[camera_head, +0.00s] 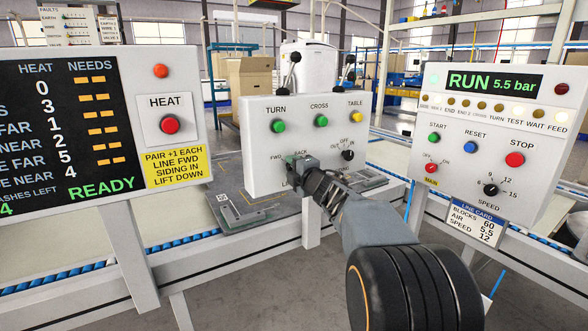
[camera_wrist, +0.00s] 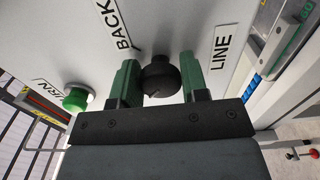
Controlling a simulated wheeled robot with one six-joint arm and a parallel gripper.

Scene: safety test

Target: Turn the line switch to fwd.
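The line switch is a black knob (camera_wrist: 160,76) on the middle panel, above its LINE label (camera_wrist: 226,44). The BACK label (camera_wrist: 112,28) shows beside it in the wrist view. The FWD label (camera_head: 277,157) is at the knob's upper left in the head view. My gripper (camera_head: 297,167) is at the panel, and its green fingers (camera_wrist: 160,80) stand on either side of the knob, very close to it. Whether they press on it is unclear. A faint mark shows on the knob's lower left in the wrist view; I cannot tell the setting.
The middle panel (camera_head: 256,180) also has a green TURN button (camera_head: 278,126), also seen in the wrist view (camera_wrist: 75,100), a CROSS button (camera_head: 321,121) and an OFF selector (camera_head: 348,155). Side panels with HEAT (camera_head: 170,124) and STOP (camera_head: 515,159) buttons flank it.

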